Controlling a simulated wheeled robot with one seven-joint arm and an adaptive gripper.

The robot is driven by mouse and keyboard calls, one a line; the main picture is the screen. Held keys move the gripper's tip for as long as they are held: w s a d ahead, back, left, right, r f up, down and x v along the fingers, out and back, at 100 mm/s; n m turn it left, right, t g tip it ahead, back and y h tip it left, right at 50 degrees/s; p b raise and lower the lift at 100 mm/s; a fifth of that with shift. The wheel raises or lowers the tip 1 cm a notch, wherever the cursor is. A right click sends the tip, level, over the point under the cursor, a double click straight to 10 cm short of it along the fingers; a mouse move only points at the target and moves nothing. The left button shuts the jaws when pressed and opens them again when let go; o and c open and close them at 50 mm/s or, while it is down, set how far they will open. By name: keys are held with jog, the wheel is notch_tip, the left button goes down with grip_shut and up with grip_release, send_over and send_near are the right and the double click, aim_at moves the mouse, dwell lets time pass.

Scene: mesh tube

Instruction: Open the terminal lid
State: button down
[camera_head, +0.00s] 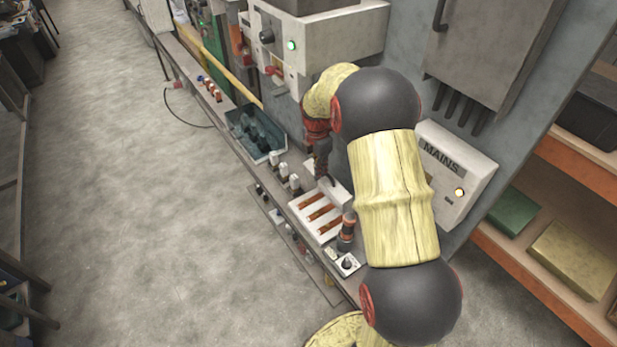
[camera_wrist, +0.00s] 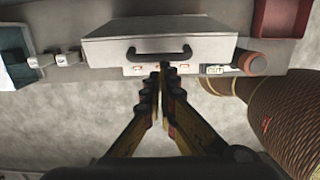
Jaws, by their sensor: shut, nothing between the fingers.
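The terminal lid (camera_wrist: 160,28) is a grey panel with a black bar handle (camera_wrist: 159,52) along its near edge in the wrist view. In the head view the lid (camera_head: 336,191) appears raised at the back of the white terminal block (camera_head: 300,206). Orange-copper bars (camera_head: 318,213) show in front of it. In the wrist view only small orange parts show below the handle; the lid hides the rest. My gripper (camera_wrist: 159,67) is shut and empty, its tips just below the handle in the picture. Contact cannot be told. In the head view my arm partly hides this area.
A red-brown cylindrical knob (camera_wrist: 253,64) and a small label stand right of the lid. Light switches (camera_wrist: 67,58) and a blue tray (camera_head: 255,134) lie along the narrow bench. The MAINS box (camera_head: 456,165) is on the wall behind. The floor in front is clear.

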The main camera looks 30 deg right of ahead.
jog(key=shift+d, duration=0.2)
